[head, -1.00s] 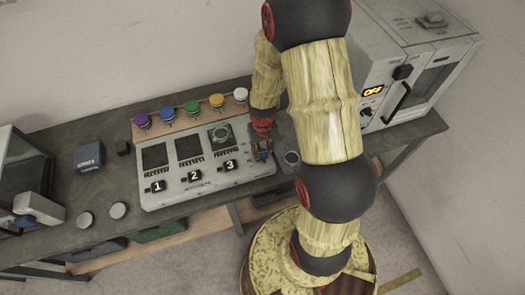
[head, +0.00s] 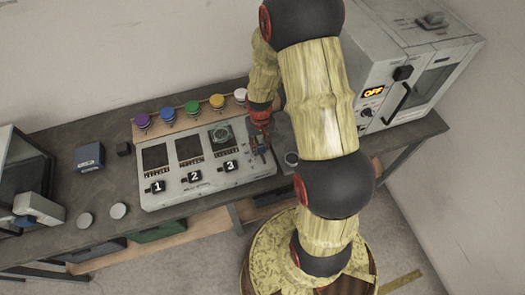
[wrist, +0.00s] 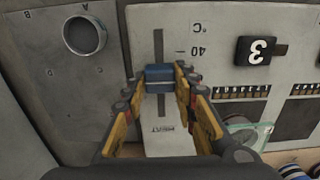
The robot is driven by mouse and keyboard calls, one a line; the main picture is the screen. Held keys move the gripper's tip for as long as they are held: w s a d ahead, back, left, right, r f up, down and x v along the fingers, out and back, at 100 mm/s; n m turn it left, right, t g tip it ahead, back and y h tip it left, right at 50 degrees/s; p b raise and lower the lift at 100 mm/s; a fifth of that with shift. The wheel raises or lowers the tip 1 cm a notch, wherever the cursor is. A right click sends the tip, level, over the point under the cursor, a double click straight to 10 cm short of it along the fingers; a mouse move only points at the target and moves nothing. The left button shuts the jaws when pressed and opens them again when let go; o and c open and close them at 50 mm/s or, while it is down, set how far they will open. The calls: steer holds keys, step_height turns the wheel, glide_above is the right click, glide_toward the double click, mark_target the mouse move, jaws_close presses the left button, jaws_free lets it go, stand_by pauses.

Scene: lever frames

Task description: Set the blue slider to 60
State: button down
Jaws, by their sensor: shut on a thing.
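The blue slider (wrist: 159,82) is a small blue block with a pale line across it, sitting on a dark vertical slot in a light panel in the wrist view. My gripper (wrist: 160,76) is shut on it, one finger on each side. A "40" mark (wrist: 198,51) and "°C" show upside down beside the slot, and a "HEAT" label (wrist: 165,128) lies between the fingers. No 60 mark is legible. In the head view my gripper (head: 261,143) is at the right end of the grey control panel (head: 215,195), and the slider is mostly hidden there.
Black switches numbered 1, 2 and 3 (head: 230,166) stand left of my gripper. A round grey knob or socket (wrist: 84,35) is near the slider, and an oven-like box (head: 410,75) stands at the right.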

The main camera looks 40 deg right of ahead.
mark_target(260, 145)
steer(key=shift+w+d, duration=0.15)
steer(key=shift+w, duration=0.4)
steer(key=c, duration=1.5)
jaws_free()
steer(key=shift+o, duration=0.5)
step_height(260, 145, up, 12)
